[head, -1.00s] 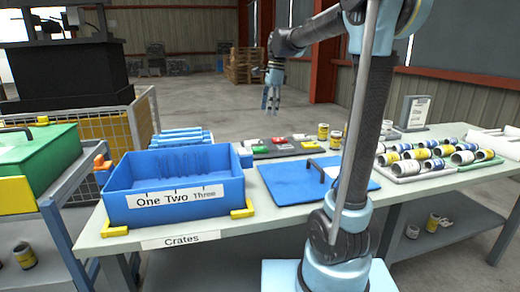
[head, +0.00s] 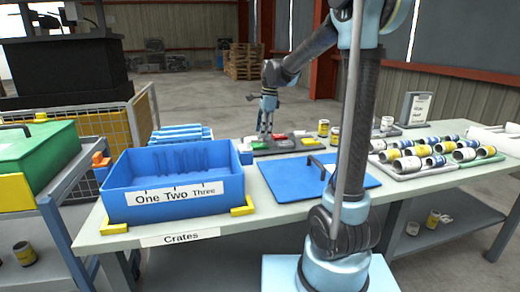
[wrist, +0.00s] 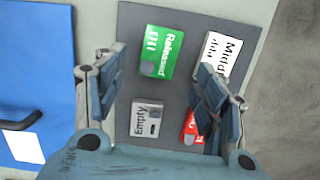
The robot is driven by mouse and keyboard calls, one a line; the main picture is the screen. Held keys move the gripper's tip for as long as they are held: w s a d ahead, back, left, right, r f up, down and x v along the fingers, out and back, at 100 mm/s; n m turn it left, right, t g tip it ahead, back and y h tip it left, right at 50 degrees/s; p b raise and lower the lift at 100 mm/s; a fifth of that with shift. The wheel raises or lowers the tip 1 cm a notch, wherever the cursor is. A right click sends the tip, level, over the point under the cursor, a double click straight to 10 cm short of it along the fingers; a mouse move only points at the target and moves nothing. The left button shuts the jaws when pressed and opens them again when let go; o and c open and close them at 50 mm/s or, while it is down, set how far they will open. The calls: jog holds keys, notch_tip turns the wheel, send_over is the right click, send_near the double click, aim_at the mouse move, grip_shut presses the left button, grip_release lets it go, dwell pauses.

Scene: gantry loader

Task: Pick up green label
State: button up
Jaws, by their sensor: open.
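The green label (wrist: 167,49) lies flat on a dark grey board; it has white print reading "Released" and a grey round spot. In the head view, a green patch (head: 299,133) shows on the board. My gripper (wrist: 155,85) is open and empty above the board, its two fingers apart on either side of the labels. The green label lies beyond the fingertips, between them in the picture's upper middle. In the head view my gripper (head: 265,130) hangs pointing down over the board's left part.
On the dark board (wrist: 128,30) also lie a white label (wrist: 222,52), a grey "Empty" label (wrist: 146,118) and a red label (wrist: 192,128), partly hidden by a finger. A blue lid (head: 318,181), a blue crate (head: 170,212) and a tray of cans (head: 405,174) share the table.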

aim_at(260, 145)
jog(key=shift+s+a+f, duration=0.1)
jog(key=shift+a+f, duration=0.05)
jog(key=shift+f, duration=0.75)
jog(key=shift+a+f, duration=0.2)
jog(key=shift+f, duration=0.65)
jog(key=shift+s+a+f, duration=0.1)
jog(key=shift+a+f, duration=0.05)
jog(key=shift+f, duration=0.75)
jog(key=shift+c, duration=0.2)
jog(key=c, duration=1)
